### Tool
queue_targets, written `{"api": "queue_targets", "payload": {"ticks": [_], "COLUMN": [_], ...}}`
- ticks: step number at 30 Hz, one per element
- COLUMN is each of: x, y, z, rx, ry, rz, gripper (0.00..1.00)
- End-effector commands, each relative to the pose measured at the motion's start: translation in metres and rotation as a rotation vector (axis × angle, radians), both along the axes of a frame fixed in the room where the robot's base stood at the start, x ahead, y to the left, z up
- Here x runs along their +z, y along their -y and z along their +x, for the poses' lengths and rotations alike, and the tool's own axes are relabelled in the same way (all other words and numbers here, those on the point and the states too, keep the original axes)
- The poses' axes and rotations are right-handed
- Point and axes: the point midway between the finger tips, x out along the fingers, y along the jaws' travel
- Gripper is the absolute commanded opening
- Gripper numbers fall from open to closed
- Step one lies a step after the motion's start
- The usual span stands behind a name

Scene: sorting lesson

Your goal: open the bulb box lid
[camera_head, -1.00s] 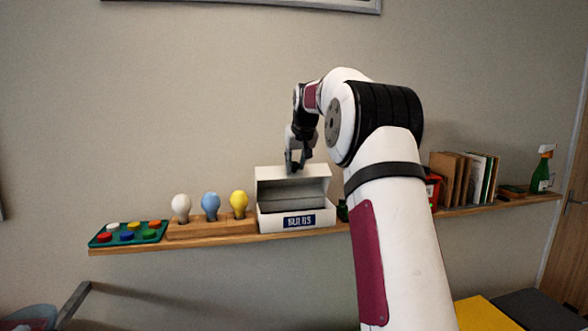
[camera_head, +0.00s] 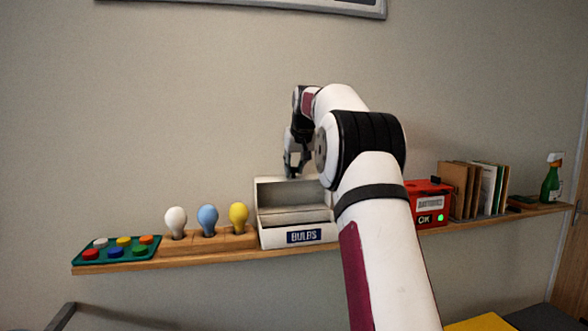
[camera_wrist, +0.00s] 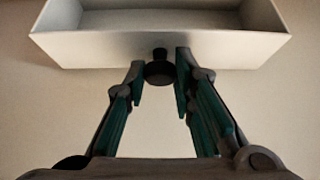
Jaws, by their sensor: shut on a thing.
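The white bulb box (camera_head: 272,239) with a blue BULBS label stands on the wooden shelf in the head view. Its lid (camera_head: 262,192) is raised at the back, and the box's front is open to view. My gripper (camera_head: 293,168) is at the lid's top edge. In the wrist view the lid (camera_wrist: 100,48) spans the top, and a dark round knob (camera_wrist: 160,73) sticks out from it. My gripper's fingers (camera_wrist: 160,64) are on both sides of this knob, shut on it. The box's inside bottom is hidden in the head view.
Left of the box are a holder (camera_head: 210,242) with white, blue and yellow bulbs and a green tray (camera_head: 88,256) of coloured buttons. Right are a red batteries box (camera_head: 430,190), books (camera_head: 470,190) and a spray bottle (camera_head: 551,180). My arm crosses the shelf right of the bulb box.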

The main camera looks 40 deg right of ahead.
Motion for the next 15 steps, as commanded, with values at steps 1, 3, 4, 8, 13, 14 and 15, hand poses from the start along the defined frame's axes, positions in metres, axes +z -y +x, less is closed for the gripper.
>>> {"api": "queue_targets", "payload": {"ticks": [1, 3, 4, 8, 13, 14, 15], "x": [0.0091, 0.0094, 0.0094, 0.0097, 0.0071, 0.0065, 0.0061], "y": [-0.0006, -0.0006, -0.0008, -0.0009, -0.0004, -0.0003, -0.0002], "z": [0.0031, 0.0030, 0.0030, 0.0030, 0.0023, 0.0021, 0.0020], "rx": [0.002, 0.002, 0.002, 0.003, 0.002, 0.002, 0.001], "ry": [0.022, 0.022, 0.022, 0.024, 0.017, 0.016, 0.015], "rz": [-0.011, -0.011, -0.011, -0.011, -0.009, -0.008, -0.008], "gripper": [0.00, 0.00, 0.00, 0.26, 0.44, 0.44, 0.44]}}
